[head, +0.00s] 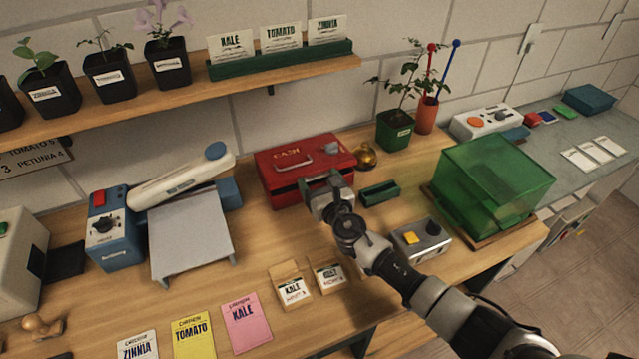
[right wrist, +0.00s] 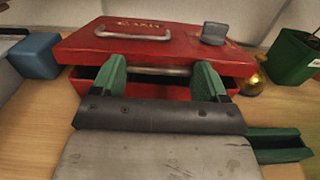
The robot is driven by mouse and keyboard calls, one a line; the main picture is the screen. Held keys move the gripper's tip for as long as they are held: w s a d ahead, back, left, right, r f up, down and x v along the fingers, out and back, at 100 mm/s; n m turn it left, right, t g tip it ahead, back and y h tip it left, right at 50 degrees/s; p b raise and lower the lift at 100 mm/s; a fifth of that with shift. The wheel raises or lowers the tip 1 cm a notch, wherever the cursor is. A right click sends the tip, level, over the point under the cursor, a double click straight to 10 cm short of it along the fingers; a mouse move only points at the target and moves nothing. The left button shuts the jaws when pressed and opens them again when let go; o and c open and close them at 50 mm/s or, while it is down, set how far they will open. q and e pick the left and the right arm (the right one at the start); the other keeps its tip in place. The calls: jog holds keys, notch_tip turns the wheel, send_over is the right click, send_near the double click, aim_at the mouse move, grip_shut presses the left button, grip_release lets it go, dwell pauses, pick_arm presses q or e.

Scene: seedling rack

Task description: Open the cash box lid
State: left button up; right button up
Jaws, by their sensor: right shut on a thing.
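The red cash box (head: 280,185) stands on the wooden bench against the wall. Its red lid (head: 300,156) has "CASH" lettering, a carry handle and a grey knob on top. My right gripper (head: 321,181) is at the front of the box. In the right wrist view, the green fingers (right wrist: 163,80) are at the two ends of a metal front bar (right wrist: 155,71) under the lid (right wrist: 160,40), shut on it. A dark gap shows below the lid's front edge, so the lid may be slightly raised. My left gripper is not in view.
A brass bell (head: 366,155) and a small green tray (head: 380,193) are right of the box. A grey-topped stand (head: 190,235) is on the left. A shelf (head: 180,92) with seedlings runs above. A green clear cover (head: 490,185) stands at right.

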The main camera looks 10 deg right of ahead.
jog(key=r+p, duration=0.1)
jog(key=r, duration=0.1)
jog(key=w+r+p, duration=0.1)
jog(key=r, duration=0.1)
jog(key=w+r+p, duration=0.1)
jog(key=r+p, duration=0.1)
jog(key=r, duration=0.1)
jog(key=shift+w+a, duration=0.2)
jog(key=shift+a, duration=0.15)
jog(key=shift+w+a+r+p, duration=0.15)
jog(key=shift+w+r+p, duration=0.3)
jog(key=shift+r, duration=0.3)
jog(key=o, duration=1.3)
jog(key=shift+f, duration=0.25)
jog(key=shift+s, duration=0.55)
jog(key=v, duration=0.9)
jog(key=shift+s+d+p, duration=0.25)
jog(key=shift+s+p, duration=0.05)
jog(key=shift+p, duration=0.05)
jog(key=shift+c, duration=0.4)
